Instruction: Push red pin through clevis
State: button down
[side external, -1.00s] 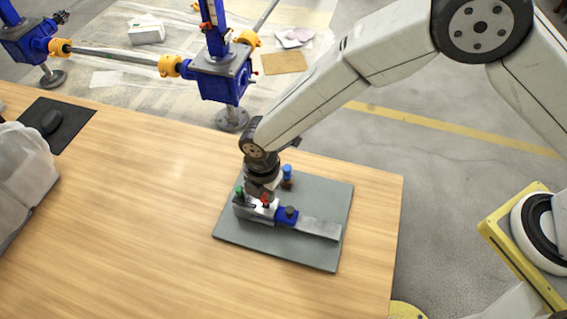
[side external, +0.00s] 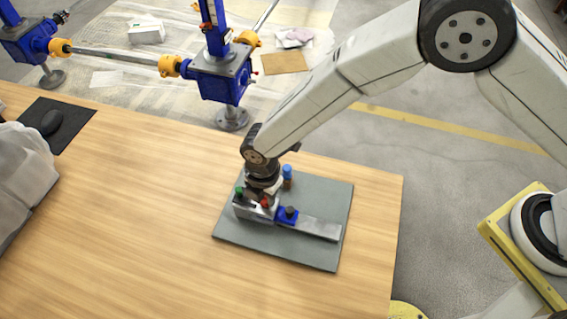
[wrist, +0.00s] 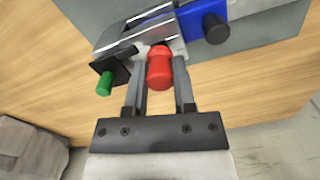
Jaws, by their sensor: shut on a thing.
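The red pin (wrist: 160,70) is between the two fingers of my gripper (wrist: 160,80) in the wrist view, and the fingers are shut on it. Its far end meets the metal clevis (wrist: 120,37); how deep it sits inside is hidden. In the side external view the red pin (side external: 265,203) shows as a small red spot below my gripper (side external: 262,200), at the clevis on the grey mat (side external: 325,200). A blue block (wrist: 207,10) with a black knob (wrist: 215,28) adjoins the clevis.
A green-ended pin (wrist: 104,84) sits in a black piece beside the clevis. A blue-topped peg (side external: 287,172) stands behind it on the mat. A metal bar (side external: 318,228) extends right. The wooden table (side external: 140,220) is clear to the left, with a black pad (side external: 70,118) farther off.

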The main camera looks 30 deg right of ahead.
jog(key=shift+f, duration=0.3)
jog(key=shift+c, duration=1.8)
grip_release()
jog(key=shift+w, duration=0.1)
jog(key=shift+s+d+r, duration=0.1)
jog(key=shift+r, duration=1.9)
jog(key=shift+s+r, duration=0.1)
jog(key=shift+r, duration=1.85)
